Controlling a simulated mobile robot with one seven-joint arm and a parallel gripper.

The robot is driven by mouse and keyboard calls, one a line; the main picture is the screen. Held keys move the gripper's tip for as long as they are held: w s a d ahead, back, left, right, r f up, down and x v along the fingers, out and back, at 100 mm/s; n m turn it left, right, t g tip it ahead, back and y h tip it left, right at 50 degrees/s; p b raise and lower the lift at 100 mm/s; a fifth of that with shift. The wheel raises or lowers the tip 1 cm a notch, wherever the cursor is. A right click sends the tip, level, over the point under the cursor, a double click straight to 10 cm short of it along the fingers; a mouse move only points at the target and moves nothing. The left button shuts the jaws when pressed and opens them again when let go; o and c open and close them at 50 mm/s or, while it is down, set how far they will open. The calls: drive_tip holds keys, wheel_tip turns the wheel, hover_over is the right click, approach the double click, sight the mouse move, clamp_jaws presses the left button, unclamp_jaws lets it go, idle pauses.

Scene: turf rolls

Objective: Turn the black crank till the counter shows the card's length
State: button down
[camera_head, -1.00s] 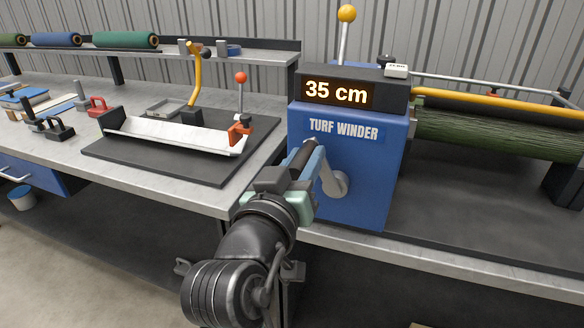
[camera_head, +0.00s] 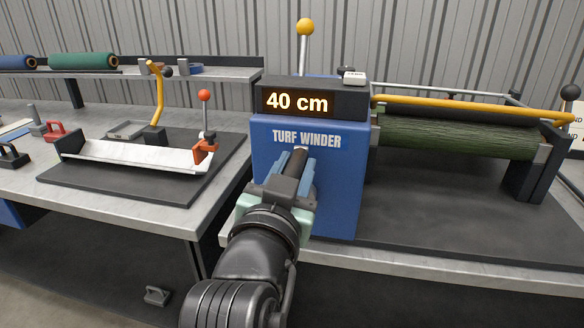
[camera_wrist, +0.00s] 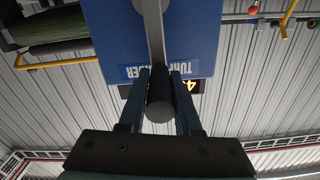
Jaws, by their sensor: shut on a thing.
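The blue turf winder (camera_head: 340,190) stands on the bench in the head view, with its lit counter (camera_head: 297,102) reading 40 cm. My gripper (camera_head: 297,172) is in front of the winder's face. In the wrist view my gripper (camera_wrist: 160,95) has its two fingers shut on the black crank handle (camera_wrist: 160,108). The grey crank arm (camera_wrist: 154,30) runs from the handle along the winder's face. In the head view my gripper hides most of the crank. A green turf roll (camera_head: 455,137) lies on the winder's right. I see no card with a length.
A black mat (camera_head: 120,195) with a metal trough (camera_head: 130,155) and a red-knobbed lever (camera_head: 205,110) is on the left bench. A yellow bar (camera_head: 470,107) runs above the turf roll. A yellow-knobbed lever (camera_head: 305,45) rises behind the counter. Rolls lie on the back shelf.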

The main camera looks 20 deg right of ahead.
drive_tip(key=shift+d+f, duration=0.1)
drive_tip(key=shift+d, duration=0.05)
drive_tip(key=c, duration=0.6)
unclamp_jaws()
drive_tip(key=shift+s, duration=0.1)
drive_tip(key=p+v, duration=0.4)
drive_tip(key=v, duration=0.9)
drive_tip(key=shift+p, duration=0.4)
